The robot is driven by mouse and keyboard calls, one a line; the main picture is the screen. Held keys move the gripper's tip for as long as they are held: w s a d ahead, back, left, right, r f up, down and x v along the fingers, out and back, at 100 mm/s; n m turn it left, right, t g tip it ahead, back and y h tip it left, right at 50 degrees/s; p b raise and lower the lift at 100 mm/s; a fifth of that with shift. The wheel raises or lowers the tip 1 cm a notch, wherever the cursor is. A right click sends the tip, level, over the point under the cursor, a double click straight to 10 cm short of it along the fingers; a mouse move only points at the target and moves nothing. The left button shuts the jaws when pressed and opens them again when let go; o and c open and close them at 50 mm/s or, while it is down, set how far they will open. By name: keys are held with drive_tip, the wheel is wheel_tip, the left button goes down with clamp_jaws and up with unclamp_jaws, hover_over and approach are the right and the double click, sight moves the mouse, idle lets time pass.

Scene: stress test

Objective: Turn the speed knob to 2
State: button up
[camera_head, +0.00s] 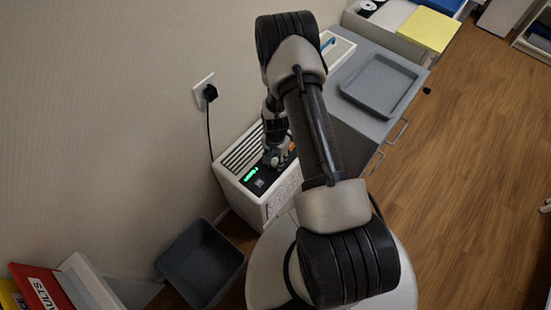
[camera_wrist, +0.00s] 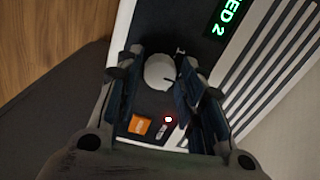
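The white speed knob (camera_wrist: 160,72) is on the dark panel of a white, slatted appliance (camera_head: 238,197). In the wrist view it lies between my two fingers, partly covered at its sides, with a dark mark on its right side. My gripper (camera_head: 277,159) points down at the panel. It looks open around the knob, with narrow gaps; light contact is hard to rule out. The green display (camera_wrist: 228,20) beside the knob shows "ED 2", its start cut off. It also glows in the head view (camera_head: 250,174), too small to read.
A plug (camera_head: 209,92) is in the wall behind. A grey bin (camera_head: 201,263) stands left of the appliance. A grey tray (camera_head: 380,86) lies on the cabinet to the right.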

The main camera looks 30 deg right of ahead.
sight(275, 161)
drive_tip(key=shift+o, duration=1.1)
wheel_tip(275, 161, up, 12)
